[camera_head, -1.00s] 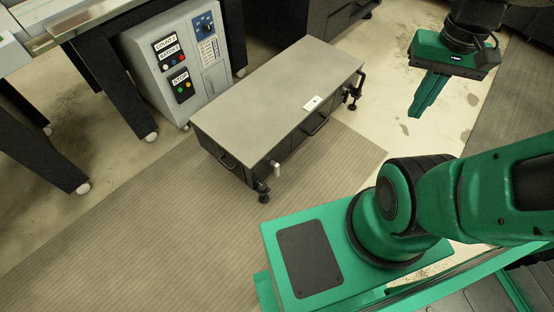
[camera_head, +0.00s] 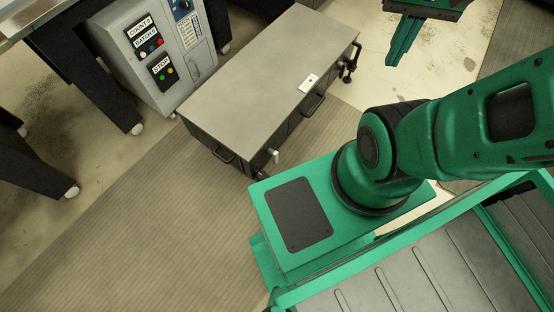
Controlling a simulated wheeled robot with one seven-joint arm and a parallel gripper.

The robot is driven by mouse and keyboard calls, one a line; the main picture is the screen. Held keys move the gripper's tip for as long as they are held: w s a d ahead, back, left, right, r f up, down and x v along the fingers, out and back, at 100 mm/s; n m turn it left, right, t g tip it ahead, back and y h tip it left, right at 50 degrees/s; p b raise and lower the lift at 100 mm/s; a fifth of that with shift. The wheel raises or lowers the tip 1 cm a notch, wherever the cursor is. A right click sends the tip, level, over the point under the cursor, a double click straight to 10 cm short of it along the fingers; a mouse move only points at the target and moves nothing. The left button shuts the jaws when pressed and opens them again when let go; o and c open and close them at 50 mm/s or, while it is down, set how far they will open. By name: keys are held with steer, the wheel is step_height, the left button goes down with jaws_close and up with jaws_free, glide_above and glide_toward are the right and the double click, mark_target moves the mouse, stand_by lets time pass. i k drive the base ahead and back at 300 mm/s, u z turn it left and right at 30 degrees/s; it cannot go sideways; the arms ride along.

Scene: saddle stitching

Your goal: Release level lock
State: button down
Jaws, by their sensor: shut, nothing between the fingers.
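A low grey-topped bench unit (camera_head: 270,75) with dark sides stands on the floor in the middle of the view. A small white label with a dark mark (camera_head: 309,83) is on its top near the front right edge. A pale lever or knob (camera_head: 275,156) sticks out at its near corner, and a dark clamp-like fitting (camera_head: 349,68) is at its right end. I cannot tell which part is the level lock. My gripper (camera_head: 394,62) is at the upper right, fingers together and empty, apart from the bench, over bare floor.
A grey control cabinet (camera_head: 150,60) with coloured buttons and a STOP label stands behind the bench, left. Dark legs on white casters (camera_head: 72,192) are at far left. A ribbed mat (camera_head: 140,230) covers open floor in front.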

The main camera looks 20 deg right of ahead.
mark_target(342, 71)
steer(key=z, duration=0.55)
steer(key=k, duration=1.2)
steer(key=z, duration=1)
steer(key=i, duration=1.7)
steer(key=u, duration=0.65)
steer(key=i, duration=0.55)
steer(key=u, duration=0.4)
